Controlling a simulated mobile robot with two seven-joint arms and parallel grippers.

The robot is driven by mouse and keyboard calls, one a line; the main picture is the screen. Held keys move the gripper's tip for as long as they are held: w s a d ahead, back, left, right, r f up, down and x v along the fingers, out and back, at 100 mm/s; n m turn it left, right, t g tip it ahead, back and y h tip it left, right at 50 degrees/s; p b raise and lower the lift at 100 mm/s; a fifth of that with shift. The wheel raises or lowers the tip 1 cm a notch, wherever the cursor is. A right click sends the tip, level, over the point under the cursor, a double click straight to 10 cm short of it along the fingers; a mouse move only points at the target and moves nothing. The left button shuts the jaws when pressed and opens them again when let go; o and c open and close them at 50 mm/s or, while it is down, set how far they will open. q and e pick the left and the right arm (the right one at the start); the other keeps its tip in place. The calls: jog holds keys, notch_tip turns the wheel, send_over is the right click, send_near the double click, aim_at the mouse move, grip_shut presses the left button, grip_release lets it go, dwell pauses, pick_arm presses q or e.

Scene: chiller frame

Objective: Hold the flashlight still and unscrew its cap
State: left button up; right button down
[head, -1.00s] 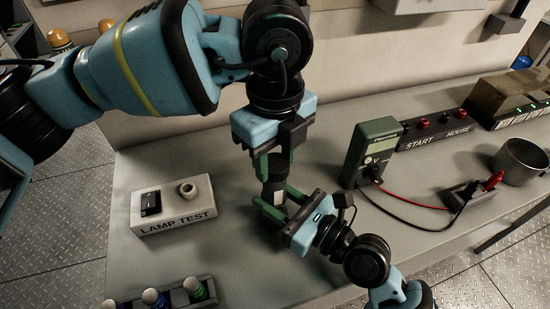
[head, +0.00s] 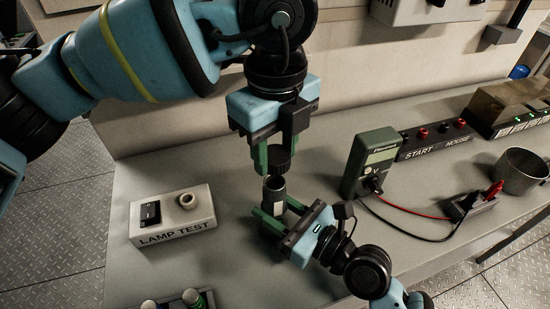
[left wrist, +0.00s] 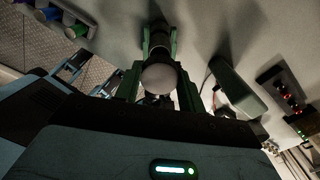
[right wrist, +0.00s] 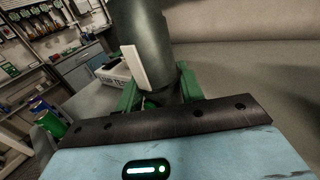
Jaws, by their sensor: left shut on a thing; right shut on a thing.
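The dark flashlight body (head: 274,192) stands upright over the bench, its open top rim showing. My right gripper (head: 270,215) is shut around its lower part from the right. In the right wrist view the body (right wrist: 150,40), with a pale label strip, rises between the green fingers. The black ribbed cap (head: 280,160) is apart from the body, just above its rim. My left gripper (head: 274,158) points down and is shut on the cap. In the left wrist view the cap's round end (left wrist: 158,77) sits between the fingers and partly hides the body.
A lamp test box (head: 172,222) is at the left and a green multimeter (head: 370,160) at the right, with leads to a terminal block (head: 472,204). A metal cup (head: 521,170) stands far right. Batteries (head: 192,298) are at the front edge.

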pick_arm(q)
jog(key=shift+r, duration=0.2)
pick_arm(e)
jog(key=shift+s+f, duration=0.1)
jog(key=shift+f, duration=0.2)
jog(key=c, duration=1.2)
grip_release()
jog(key=o, duration=0.4)
jog(key=shift+r, duration=0.2)
pick_arm(q)
notch_tip(320, 180, down, 3)
jog(key=shift+w+f+b, duration=0.1)
jog(key=shift+w+b, duration=0.05)
jog(key=shift+b, duration=0.65)
pick_arm(e)
jog(key=v, duration=1.1)
jog(key=shift+s+d+f, duration=0.1)
jog(key=shift+s+d, duration=0.2)
jog(key=shift+d, duration=0.1)
